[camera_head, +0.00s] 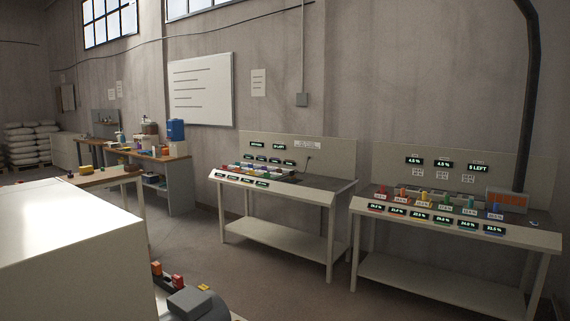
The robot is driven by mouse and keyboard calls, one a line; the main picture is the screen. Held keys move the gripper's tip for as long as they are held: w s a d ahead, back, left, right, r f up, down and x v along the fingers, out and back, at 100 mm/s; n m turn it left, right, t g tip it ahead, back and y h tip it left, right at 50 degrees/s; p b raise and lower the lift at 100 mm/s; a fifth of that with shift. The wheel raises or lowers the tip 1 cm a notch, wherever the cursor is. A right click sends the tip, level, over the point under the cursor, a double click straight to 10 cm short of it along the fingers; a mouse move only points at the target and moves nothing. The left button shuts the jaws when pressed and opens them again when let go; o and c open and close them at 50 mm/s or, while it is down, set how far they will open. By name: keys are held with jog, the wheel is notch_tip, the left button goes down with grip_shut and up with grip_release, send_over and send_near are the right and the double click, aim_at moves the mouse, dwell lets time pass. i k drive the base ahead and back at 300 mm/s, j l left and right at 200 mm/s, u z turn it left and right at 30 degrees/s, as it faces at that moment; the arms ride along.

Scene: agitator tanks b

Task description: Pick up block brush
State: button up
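I cannot make out a block brush for certain in the head view. Several small items lie on the wooden-topped table (107,178) at left, among them a small yellow object (86,170) with dark ends, too small to identify. More small items stand on the wooden workbench (178,156) behind it, against the wall. My gripper does not show in this view, so I cannot see whether it holds anything.
Two pale benches with digital displays stand along the wall, one in the middle (285,249) and one at right (440,272). A large white box-like surface (70,240) fills the lower left. Floor (245,285) shows clear before the middle bench. White sacks (30,142) are stacked far left.

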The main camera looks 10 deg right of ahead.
aim_at(291, 177)
jog(key=i+l+z, duration=0.3)
jog(key=i+z, duration=0.7)
jog(key=i, duration=0.25)
jog(key=i+l+u, duration=0.1)
jog(key=i, duration=0.5)
jog(key=i+l+u, duration=0.1)
jog(key=i, duration=0.55)
jog(key=i+j+u, duration=0.15)
jog(key=i+u, duration=0.65)
jog(key=i+l+u, duration=0.1)
jog(key=i+u, duration=0.5)
jog(key=i, duration=1.4)
jog(key=i+u, duration=0.25)
jog(key=i, duration=0.7)
jog(key=i+l+u, duration=0.1)
jog(key=i+u, duration=0.2)
jog(key=i, duration=0.65)
jog(key=i+l+z, duration=0.2)
jog(key=i, duration=0.3)
jog(key=i+l+z, duration=0.2)
jog(key=i, duration=0.3)
